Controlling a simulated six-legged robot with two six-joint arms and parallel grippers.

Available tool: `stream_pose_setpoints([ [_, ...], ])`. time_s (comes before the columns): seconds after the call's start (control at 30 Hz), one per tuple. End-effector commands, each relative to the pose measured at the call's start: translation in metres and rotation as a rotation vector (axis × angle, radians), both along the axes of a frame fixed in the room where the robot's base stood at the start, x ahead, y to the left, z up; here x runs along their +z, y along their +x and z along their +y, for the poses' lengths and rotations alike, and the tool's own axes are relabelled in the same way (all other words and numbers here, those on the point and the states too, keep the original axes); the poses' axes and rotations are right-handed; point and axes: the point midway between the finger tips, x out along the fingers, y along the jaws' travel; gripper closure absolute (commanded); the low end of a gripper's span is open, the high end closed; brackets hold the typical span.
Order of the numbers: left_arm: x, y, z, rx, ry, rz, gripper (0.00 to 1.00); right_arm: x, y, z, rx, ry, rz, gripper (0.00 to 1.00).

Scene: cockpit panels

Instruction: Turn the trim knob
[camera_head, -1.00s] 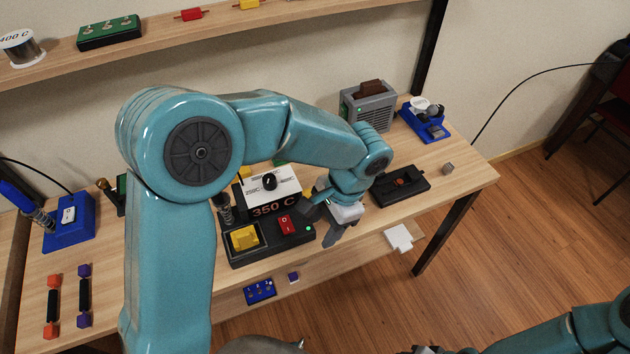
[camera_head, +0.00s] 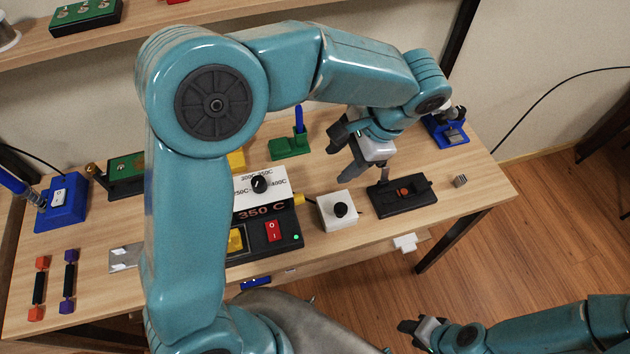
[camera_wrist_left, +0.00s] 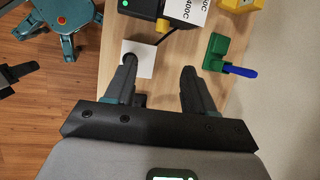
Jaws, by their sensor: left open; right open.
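Two black knobs show in the head view, and I cannot tell which is the trim knob. One knob (camera_head: 340,210) sits on a small white box (camera_head: 327,220) right of the station. The other, a dial (camera_head: 260,183), is on the white temperature plate of the 350 C station (camera_head: 270,243). My left gripper (camera_head: 336,155) is open and empty, above and behind the small box. In the left wrist view, that box (camera_wrist_left: 145,66) lies beyond the fingers (camera_wrist_left: 158,70), and the left finger partly covers its knob. My right gripper (camera_head: 408,334) is open, low at the front, off the table.
A black tray (camera_head: 402,197) with an orange part lies right of the small box. A green holder (camera_head: 290,147) with a blue pen-like tool stands behind. A red switch (camera_head: 272,231) is on the station. My left arm hides part of the station's left side.

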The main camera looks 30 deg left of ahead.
Motion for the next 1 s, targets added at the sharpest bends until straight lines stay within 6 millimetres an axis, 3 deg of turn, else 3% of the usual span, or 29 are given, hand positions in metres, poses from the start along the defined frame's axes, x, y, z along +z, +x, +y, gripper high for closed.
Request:
stream_pose_setpoints([
  [0.17, -0.009, -0.008, 0.005, 0.003, 0.001, 0.003, 0.46, 0.0, 0.0, 0.0, 0.001, 0.0, 0.001, 0.57],
  [0.7, -0.116, -0.036, 0.05, 0.005, 0.0, 0.006, 0.46, 0.002, 0.0, 0.0, 0.001, 0.0, 0.001, 0.57],
  [1.0, -0.147, -0.038, 0.063, 0.003, -0.001, 0.002, 0.46, 0.003, 0.0, 0.0, 0.0, 0.0, 0.001, 0.57],
])
